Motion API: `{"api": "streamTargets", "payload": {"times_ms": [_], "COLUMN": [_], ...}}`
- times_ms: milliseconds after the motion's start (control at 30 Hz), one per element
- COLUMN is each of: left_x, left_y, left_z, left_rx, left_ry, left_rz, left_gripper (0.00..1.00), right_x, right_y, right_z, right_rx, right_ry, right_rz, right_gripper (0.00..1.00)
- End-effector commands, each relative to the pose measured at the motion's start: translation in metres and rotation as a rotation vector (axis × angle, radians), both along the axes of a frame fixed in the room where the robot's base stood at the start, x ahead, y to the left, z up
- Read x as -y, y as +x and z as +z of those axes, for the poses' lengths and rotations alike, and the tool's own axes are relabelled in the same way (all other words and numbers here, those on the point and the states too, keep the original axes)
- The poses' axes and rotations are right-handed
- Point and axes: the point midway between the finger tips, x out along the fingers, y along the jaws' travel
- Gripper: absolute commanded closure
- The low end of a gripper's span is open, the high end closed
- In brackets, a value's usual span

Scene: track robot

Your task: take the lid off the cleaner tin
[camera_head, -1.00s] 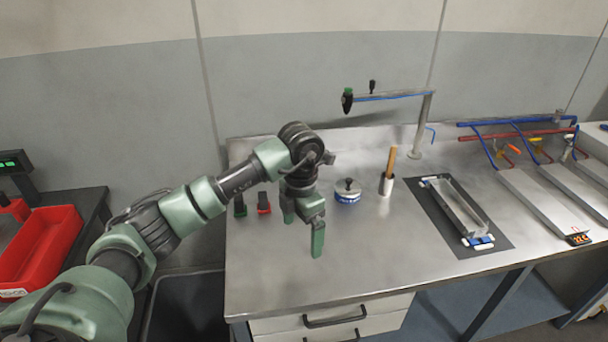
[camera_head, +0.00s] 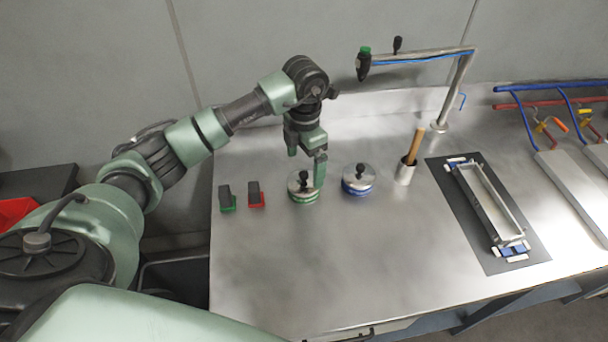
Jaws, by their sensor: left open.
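Two low round tins with silvery lids and black knobs stand on the steel bench. One tin has a green band (camera_head: 304,197) and the other a blue band (camera_head: 358,188). I cannot read a label to tell which is the cleaner tin. My left gripper (camera_head: 306,168) is open and points down at the green-banded tin. One finger overlaps the right part of its lid, beside the knob; the other finger is higher, to the left. I cannot tell whether the finger touches the lid. Both lids sit on their tins. My right gripper is out of view.
A green block (camera_head: 227,200) and a red block (camera_head: 255,197), both with dark tops, stand left of the tins. A cup with a wooden handle (camera_head: 405,172), a tap (camera_head: 455,90) and a metal tray on a dark mat (camera_head: 465,225) are to the right. The front bench is clear.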

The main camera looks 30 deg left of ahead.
Motion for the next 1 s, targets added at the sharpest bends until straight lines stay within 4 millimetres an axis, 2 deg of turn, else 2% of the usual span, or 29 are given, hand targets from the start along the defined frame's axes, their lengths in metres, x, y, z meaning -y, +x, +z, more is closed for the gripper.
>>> {"api": "streamTargets", "payload": {"times_ms": [167,300,600,667,800,833,1000], "left_x": [-0.003,-0.003,-0.003,-0.003,-0.003,-0.003,-0.004], "left_y": [0.001,0.002,0.003,0.003,0.003,0.003,0.003], "left_z": [-0.022,-0.042,-0.049,-0.049,-0.049,-0.049,-0.049], "left_rx": [-0.005,-0.003,0.001,0.001,0.001,0.001,0.001], "left_ry": [-0.001,-0.001,0.0,0.0,-0.001,-0.001,-0.001], "left_rz": [0.001,0.0,-0.001,-0.001,-0.001,-0.001,-0.001], "left_gripper": [0.0,0.0,0.0,0.14,0.53,0.58,0.58], "right_x": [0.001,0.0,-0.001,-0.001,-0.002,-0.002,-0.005], "right_y": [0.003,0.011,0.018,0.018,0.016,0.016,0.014], "right_z": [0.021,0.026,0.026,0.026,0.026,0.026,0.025], "right_rx": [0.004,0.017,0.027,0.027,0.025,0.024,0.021], "right_ry": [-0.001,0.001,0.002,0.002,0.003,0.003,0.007], "right_rz": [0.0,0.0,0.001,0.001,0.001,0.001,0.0], "right_gripper": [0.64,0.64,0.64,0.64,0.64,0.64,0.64]}}
